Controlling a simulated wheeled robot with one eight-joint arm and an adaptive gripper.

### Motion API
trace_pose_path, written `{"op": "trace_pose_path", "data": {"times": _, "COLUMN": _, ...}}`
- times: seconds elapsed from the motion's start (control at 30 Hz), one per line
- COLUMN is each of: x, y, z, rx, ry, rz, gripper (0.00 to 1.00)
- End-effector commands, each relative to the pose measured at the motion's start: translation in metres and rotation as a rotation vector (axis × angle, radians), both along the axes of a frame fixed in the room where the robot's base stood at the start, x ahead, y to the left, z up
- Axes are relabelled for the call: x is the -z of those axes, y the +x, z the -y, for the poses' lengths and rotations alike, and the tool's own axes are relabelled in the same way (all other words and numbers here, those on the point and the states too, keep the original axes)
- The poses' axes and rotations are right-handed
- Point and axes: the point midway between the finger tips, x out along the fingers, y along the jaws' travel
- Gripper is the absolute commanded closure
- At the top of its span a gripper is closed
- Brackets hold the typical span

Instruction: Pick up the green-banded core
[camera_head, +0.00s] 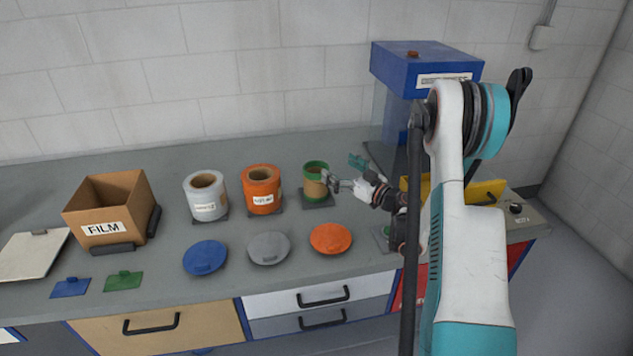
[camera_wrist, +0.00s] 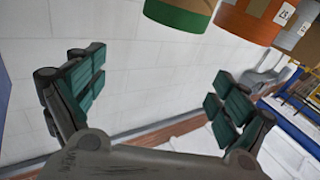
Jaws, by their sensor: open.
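The green-banded core (camera_head: 316,187), a brown cylinder with green bands, stands upright on a dark square base on the bench. My gripper (camera_head: 342,171) is open just to its right in the head view, with one finger overlapping the core's right side there. I cannot tell whether they touch. In the wrist view my gripper (camera_wrist: 155,76) has its two teal-padded fingers spread wide with nothing between them. The green-banded core (camera_wrist: 182,14) shows at the top edge of that view, above the gap between the fingers and partly cut off.
An orange roll (camera_head: 262,195) and a grey-white roll (camera_head: 205,205) stand left of the core. Blue (camera_head: 205,257), grey (camera_head: 268,247) and orange (camera_head: 331,238) lids lie in front. A FILM box (camera_head: 131,190) stands left; a blue machine (camera_head: 420,65) stands behind right.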

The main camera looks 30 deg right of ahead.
Motion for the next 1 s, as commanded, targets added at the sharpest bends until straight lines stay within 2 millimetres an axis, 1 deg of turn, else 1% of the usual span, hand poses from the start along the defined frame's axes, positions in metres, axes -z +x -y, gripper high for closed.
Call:
{"op": "trace_pose_path", "data": {"times": 0.03, "x": 0.017, "y": -0.006, "z": 0.004, "rx": -0.015, "ry": 0.004, "rz": -0.023, "gripper": 0.07}}
{"op": "trace_pose_path", "data": {"times": 0.1, "x": 0.034, "y": -0.013, "z": 0.006, "rx": -0.035, "ry": 0.009, "rz": -0.049, "gripper": 0.07}}
{"op": "trace_pose_path", "data": {"times": 0.23, "x": 0.050, "y": -0.017, "z": 0.005, "rx": -0.055, "ry": 0.016, "rz": -0.076, "gripper": 0.07}}
{"op": "trace_pose_path", "data": {"times": 0.37, "x": 0.054, "y": -0.004, "z": -0.001, "rx": -0.060, "ry": 0.017, "rz": -0.081, "gripper": 0.07}}
{"op": "trace_pose_path", "data": {"times": 0.5, "x": 0.054, "y": 0.019, "z": -0.009, "rx": -0.060, "ry": 0.017, "rz": -0.080, "gripper": 0.07}}
{"op": "trace_pose_path", "data": {"times": 0.6, "x": 0.054, "y": 0.033, "z": -0.014, "rx": -0.058, "ry": 0.017, "rz": -0.079, "gripper": 0.07}}
{"op": "trace_pose_path", "data": {"times": 0.7, "x": 0.053, "y": 0.041, "z": -0.016, "rx": -0.058, "ry": 0.017, "rz": -0.079, "gripper": 0.07}}
{"op": "trace_pose_path", "data": {"times": 0.87, "x": 0.053, "y": 0.048, "z": -0.019, "rx": -0.057, "ry": 0.016, "rz": -0.078, "gripper": 0.07}}
{"op": "trace_pose_path", "data": {"times": 1.0, "x": 0.057, "y": 0.060, "z": -0.023, "rx": -0.058, "ry": 0.016, "rz": -0.078, "gripper": 0.07}}
